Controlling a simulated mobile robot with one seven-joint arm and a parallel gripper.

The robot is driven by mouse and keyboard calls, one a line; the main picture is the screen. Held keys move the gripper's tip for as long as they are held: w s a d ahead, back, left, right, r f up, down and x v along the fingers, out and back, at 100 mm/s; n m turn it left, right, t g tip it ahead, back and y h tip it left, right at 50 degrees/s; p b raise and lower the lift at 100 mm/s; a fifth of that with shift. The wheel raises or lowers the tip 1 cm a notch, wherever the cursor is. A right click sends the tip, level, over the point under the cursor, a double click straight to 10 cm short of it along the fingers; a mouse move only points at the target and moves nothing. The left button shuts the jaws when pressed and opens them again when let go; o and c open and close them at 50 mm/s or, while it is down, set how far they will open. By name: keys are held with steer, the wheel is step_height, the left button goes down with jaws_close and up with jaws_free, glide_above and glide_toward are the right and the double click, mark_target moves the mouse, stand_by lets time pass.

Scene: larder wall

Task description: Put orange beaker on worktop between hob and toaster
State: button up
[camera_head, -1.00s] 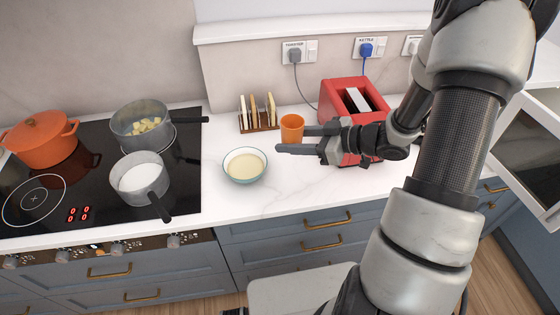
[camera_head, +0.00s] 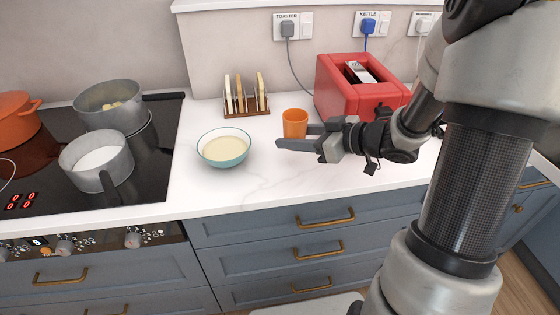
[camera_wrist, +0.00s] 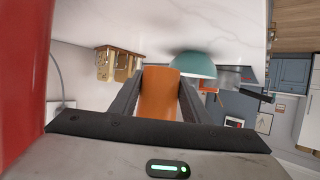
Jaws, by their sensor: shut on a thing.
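The orange beaker (camera_head: 294,122) is upright at the worktop (camera_head: 258,184), between the hob (camera_head: 150,160) and the red toaster (camera_head: 335,92). My gripper (camera_head: 296,136) reaches in from the right and is shut on the beaker. In the wrist view the beaker (camera_wrist: 160,94) sits between both fingers. Whether its base touches the worktop I cannot tell, as a finger partly covers it in the head view.
A teal bowl of pale liquid (camera_head: 223,148) stands left of the beaker. A toast rack (camera_head: 246,98) stands behind it. Pans (camera_head: 97,160) and an orange pot (camera_head: 18,120) are on the hob. The worktop front is clear.

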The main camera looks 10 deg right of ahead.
mark_target(294, 164)
steer(key=shift+f+b, duration=0.85)
steer(key=shift+f, duration=2.25)
steer(key=shift+f, duration=0.15)
steer(key=o, duration=1.2)
steer(key=shift+s+d+r, duration=0.15)
steer(key=shift+d+r, duration=0.05)
steer(key=shift+r, duration=0.1)
steer(key=p+v, duration=0.2)
steer(key=v, duration=0.9)
steer(key=shift+s+d+p, duration=0.2)
steer(key=shift+s+p, duration=0.05)
steer(key=shift+p, duration=0.1)
